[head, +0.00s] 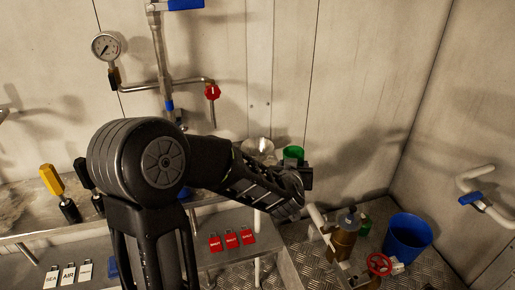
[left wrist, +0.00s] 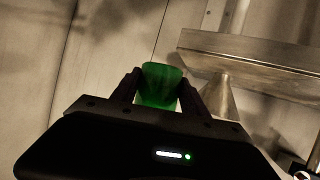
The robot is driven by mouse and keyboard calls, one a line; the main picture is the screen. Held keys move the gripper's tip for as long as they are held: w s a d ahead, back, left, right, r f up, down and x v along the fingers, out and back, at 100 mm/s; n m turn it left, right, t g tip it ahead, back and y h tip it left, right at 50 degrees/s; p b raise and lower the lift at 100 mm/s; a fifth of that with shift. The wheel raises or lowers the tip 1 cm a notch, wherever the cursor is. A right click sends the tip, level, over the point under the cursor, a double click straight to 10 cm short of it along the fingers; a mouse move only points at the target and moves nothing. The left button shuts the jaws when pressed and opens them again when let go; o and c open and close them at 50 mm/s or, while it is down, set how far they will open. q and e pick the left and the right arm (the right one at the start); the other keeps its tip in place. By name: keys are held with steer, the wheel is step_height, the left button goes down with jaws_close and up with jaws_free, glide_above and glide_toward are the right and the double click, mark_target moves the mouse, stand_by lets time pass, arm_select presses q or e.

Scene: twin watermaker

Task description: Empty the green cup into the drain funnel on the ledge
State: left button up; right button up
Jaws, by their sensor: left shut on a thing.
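The green cup (head: 293,153) is at the end of my left arm in the head view, in front of the back wall. My left gripper (head: 302,174) is shut on it. In the left wrist view the green cup (left wrist: 160,86) sits between the two dark fingers of the left gripper (left wrist: 160,98). I cannot tell what is inside it or how far it tilts. A pale funnel (head: 258,147) shows just left of the cup, partly hidden behind my arm. A metal cone, apparently this funnel (left wrist: 221,101), stands against the ledge (left wrist: 245,50) in the left wrist view, apart from the cup. My right gripper is out of view.
A pressure gauge (head: 105,46) and a pipe with a red valve knob (head: 212,91) are on the wall.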

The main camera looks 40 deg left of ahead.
arm_select(q)
steer(key=shift+s+a+r+n+h+b, duration=0.1)
steer(key=shift+a+r+n+h+b, duration=0.15)
steer(key=shift+a+n+h+b, duration=0.35)
steer(key=shift+s+a+r+n+h+b, duration=0.1)
steer(key=shift+a+r+n+h+b, duration=0.15)
steer(key=shift+b, duration=0.6)
steer(key=shift+n+h, duration=0.55)
steer(key=shift+n, duration=0.1)
steer(key=r+p, duration=0.1)
steer(key=r, duration=0.1)
steer(key=a+r+p, duration=0.1)
steer(key=r+p, duration=0.1)
steer(key=r, duration=0.1)
steer(key=r+p, duration=0.1)
steer(key=r, duration=0.2)
steer(key=shift+s+a+p, duration=0.15)
steer(key=shift+p, duration=0.25)
steer(key=shift+a+f+b, duration=0.15)
steer(key=shift+f+b, duration=0.5)
steer(key=shift+b, duration=0.2)
steer(key=shift+s+a+r+n+t+h+b, duration=0.15)
steer(key=shift+a+n+h+b, duration=0.15)
steer(key=shift+n+h+b, duration=0.2)
steer(key=shift+w+a+n+t+h+b, duration=0.15)
steer(key=shift+a+n+h+b, duration=0.1)
steer(key=shift+n+h+b, duration=0.2)
steer(key=shift+s, duration=0.1)
steer(key=shift+r+n+h, duration=0.4)
steer(key=shift+n+h, duration=0.05)
